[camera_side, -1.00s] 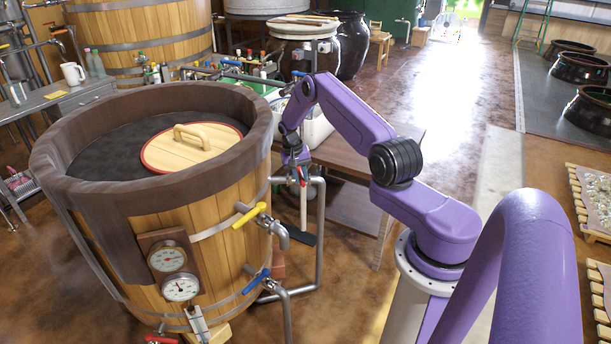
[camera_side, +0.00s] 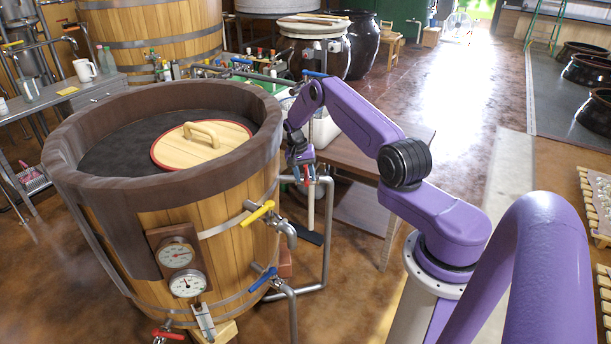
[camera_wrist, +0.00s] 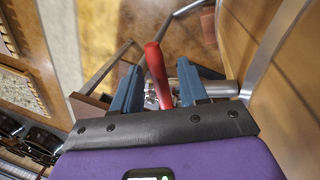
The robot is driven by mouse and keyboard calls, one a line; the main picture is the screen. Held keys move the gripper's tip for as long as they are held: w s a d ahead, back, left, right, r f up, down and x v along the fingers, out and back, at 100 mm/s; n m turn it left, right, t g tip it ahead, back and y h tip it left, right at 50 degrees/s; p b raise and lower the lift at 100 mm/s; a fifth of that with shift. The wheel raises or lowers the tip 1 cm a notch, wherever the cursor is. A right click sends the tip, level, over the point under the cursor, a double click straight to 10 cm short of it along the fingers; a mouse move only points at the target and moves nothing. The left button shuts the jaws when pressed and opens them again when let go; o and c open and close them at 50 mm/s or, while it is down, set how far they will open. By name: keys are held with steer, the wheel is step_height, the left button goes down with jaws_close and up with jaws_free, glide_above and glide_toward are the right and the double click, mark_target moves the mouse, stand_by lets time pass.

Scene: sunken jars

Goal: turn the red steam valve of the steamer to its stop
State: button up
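The steamer is a large round wooden tub (camera_side: 215,245) with a dark rim, at the left of the side view. The red steam valve lever (camera_wrist: 156,75) stands between my gripper's two blue fingers in the wrist view. In the side view a small part of the red lever (camera_side: 306,178) shows under my wrist, by the grey pipe right of the tub. My gripper (camera_wrist: 158,84) is open around the lever. A gap shows on each side of the lever, wider on the right; contact cannot be told. In the side view my gripper (camera_side: 302,163) is mostly hidden by its own wrist.
A yellow-handled valve (camera_side: 258,213) and a blue-handled valve (camera_side: 263,278) stick out of the tub near my gripper. Another red handle (camera_side: 167,335) is low at the front. Grey pipe (camera_side: 328,230) and a brown table (camera_side: 365,185) stand close to my arm.

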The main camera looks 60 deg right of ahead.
steer(key=shift+r, duration=0.1)
step_height(320, 180, up, 12)
steer(key=shift+w+a, duration=0.25)
steer(key=shift+w, duration=0.15)
stand_by(0.3)
